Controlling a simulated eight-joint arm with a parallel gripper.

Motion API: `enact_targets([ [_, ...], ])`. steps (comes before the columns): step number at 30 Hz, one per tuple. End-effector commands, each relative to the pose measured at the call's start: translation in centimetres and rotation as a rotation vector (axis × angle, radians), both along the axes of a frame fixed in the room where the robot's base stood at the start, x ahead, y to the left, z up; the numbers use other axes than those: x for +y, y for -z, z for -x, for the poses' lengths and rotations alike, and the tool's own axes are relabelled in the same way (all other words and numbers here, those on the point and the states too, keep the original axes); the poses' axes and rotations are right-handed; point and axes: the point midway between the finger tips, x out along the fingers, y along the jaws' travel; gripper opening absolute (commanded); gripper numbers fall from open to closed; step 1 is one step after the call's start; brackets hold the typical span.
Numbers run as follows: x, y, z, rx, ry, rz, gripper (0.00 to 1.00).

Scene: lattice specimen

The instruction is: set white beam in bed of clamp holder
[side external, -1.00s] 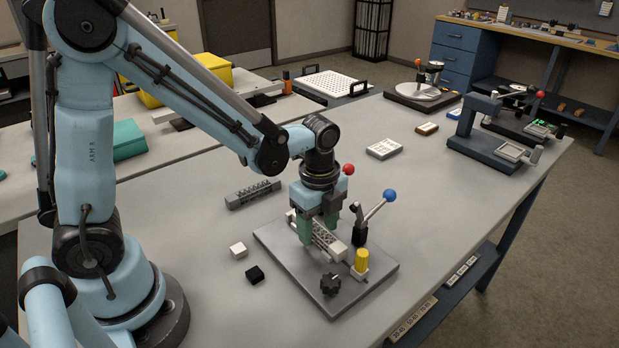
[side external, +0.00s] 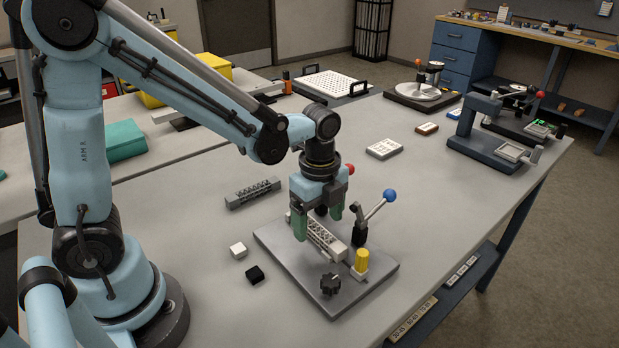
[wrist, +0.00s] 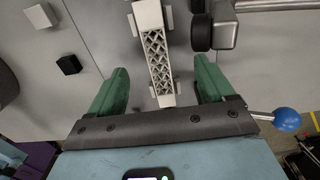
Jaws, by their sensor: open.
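The white lattice beam (side external: 325,236) lies along the bed of the clamp holder (side external: 288,262), a grey plate with clamps on it. In the wrist view the beam (wrist: 158,55) runs away from my gripper, with small pale blocks of the bed along its sides. My gripper (side external: 318,226) is above the beam with its green fingers apart. In the wrist view the open gripper (wrist: 158,92) has one finger on each side of the beam, with a gap to both.
A clamp lever with a blue ball (side external: 389,195) stands right of the beam. A red ball (side external: 350,169), yellow cylinder (side external: 362,260) and black knob (side external: 330,284) are close by. A grey lattice beam (side external: 253,193), white block (side external: 238,250) and black block (side external: 255,275) lie left.

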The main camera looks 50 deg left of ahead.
Motion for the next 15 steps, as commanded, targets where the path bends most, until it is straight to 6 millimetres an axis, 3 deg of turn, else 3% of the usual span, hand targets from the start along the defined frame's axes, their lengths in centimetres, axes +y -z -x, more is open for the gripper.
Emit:
enact_targets([
  [15, 0.0, -3.0, 0.0, 0.000, 0.000, 0.000, 0.82],
])
